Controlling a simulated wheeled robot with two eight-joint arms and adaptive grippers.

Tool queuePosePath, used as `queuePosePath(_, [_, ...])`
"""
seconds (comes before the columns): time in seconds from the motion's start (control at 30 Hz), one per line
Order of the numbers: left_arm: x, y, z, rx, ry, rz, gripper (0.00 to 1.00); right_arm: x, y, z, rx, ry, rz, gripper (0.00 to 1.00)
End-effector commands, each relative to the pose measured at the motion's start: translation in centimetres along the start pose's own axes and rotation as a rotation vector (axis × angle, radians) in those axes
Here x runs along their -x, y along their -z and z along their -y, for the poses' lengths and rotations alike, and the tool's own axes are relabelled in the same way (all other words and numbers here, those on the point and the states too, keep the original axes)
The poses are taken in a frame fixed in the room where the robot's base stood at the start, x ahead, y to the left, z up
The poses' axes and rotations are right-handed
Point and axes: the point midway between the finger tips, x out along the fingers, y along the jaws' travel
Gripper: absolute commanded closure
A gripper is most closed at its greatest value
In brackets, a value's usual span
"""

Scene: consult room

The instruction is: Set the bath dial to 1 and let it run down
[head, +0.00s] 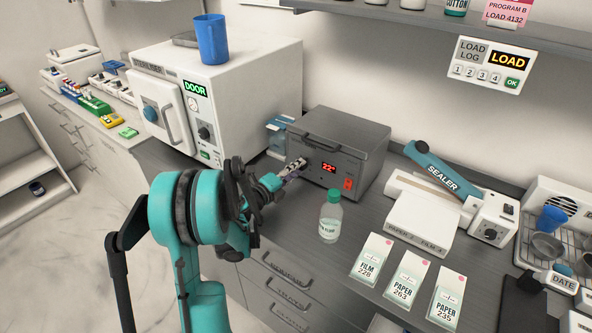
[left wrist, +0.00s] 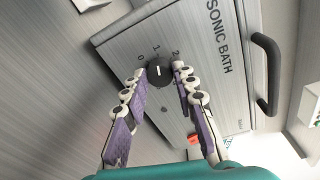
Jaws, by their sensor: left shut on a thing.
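The grey sonic bath (head: 345,140) stands on the counter with its lid down. Its front shows a red "22°" display (head: 328,168) and a red switch (head: 348,184). My left gripper (head: 298,166) is at the left part of this front, and its fingers hide most of the dial in the head view. In the left wrist view the black dial (left wrist: 159,71) sits between the two fingertips (left wrist: 160,76), which are closed on it. Marks 0, 1 and 2 stand around the dial. Its white pointer line points up, roughly at the 1. My right gripper is not in view.
A bottle with a green cap (head: 330,217) stands in front of the bath. The white sterilizer (head: 215,90) is to the left, and the sealer (head: 440,195) to the right. Paper and film packs (head: 408,279) lie on the front counter.

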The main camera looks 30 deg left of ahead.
Motion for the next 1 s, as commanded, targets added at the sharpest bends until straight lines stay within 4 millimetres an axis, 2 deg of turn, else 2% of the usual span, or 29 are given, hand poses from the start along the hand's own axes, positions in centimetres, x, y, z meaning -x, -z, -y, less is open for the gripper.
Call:
queuePosePath(0.17, [0.0,0.0,0.0,0.001,0.0,0.0,1.0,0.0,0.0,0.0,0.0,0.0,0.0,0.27])
queuePosePath(0.2, [0.0,0.0,0.0,0.001,0.0,0.0,0.67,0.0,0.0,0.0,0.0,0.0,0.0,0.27])
queuePosePath(0.27, [0.0,0.0,0.0,0.001,0.0,0.0,0.52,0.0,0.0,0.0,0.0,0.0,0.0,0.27])
queuePosePath(0.57, [0.1,0.0,0.0,0.001,0.0,0.0,0.52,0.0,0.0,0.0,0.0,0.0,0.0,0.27])
queuePosePath(0.67, [0.7,0.0,0.0,0.002,0.0,0.001,0.52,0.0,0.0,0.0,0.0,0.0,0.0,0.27])
queuePosePath(0.77, [2.1,-0.1,0.0,0.002,-0.001,0.003,0.52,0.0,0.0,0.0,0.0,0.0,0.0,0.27])
queuePosePath(1.0, [7.5,-0.1,-0.1,0.002,-0.002,0.004,0.52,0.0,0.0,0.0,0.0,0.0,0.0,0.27])
